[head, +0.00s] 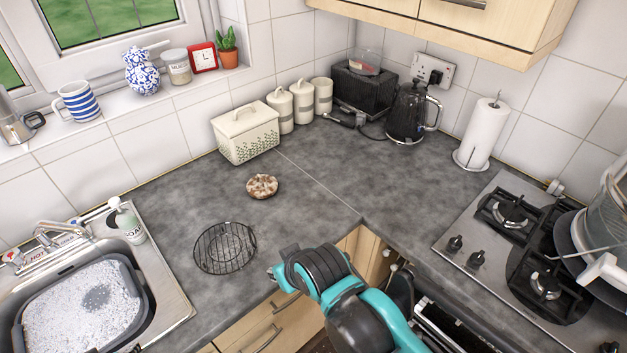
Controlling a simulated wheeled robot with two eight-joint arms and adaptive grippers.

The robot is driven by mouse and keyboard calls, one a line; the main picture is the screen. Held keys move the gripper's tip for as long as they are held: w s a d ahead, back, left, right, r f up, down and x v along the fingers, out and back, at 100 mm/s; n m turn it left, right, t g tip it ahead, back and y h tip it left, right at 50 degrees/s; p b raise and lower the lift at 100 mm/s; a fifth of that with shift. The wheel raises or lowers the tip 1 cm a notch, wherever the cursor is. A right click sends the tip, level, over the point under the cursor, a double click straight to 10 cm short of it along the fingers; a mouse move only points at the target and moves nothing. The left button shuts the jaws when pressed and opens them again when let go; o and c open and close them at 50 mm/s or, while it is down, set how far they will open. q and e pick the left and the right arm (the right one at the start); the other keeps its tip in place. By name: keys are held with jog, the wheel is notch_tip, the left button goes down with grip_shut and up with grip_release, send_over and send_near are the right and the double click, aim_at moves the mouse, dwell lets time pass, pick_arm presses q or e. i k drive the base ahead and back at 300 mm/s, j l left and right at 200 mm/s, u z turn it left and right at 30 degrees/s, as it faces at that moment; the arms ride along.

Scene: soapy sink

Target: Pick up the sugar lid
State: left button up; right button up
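My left gripper is not in view.
A bread bin (246,133) stands just left of the canisters, and a black toaster (363,91) and kettle (412,113) to their right. A bread-like round (262,186) and a wire rack (225,247) lie in front. The central counter is clear.

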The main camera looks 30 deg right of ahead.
aim_at(261, 185)
jog(key=z, duration=0.75)
jog(key=u, duration=1.65)
jog(key=l+z, duration=0.3)
jog(key=l, duration=0.4)
jog(key=l+z, duration=0.35)
jog(key=l, duration=0.3)
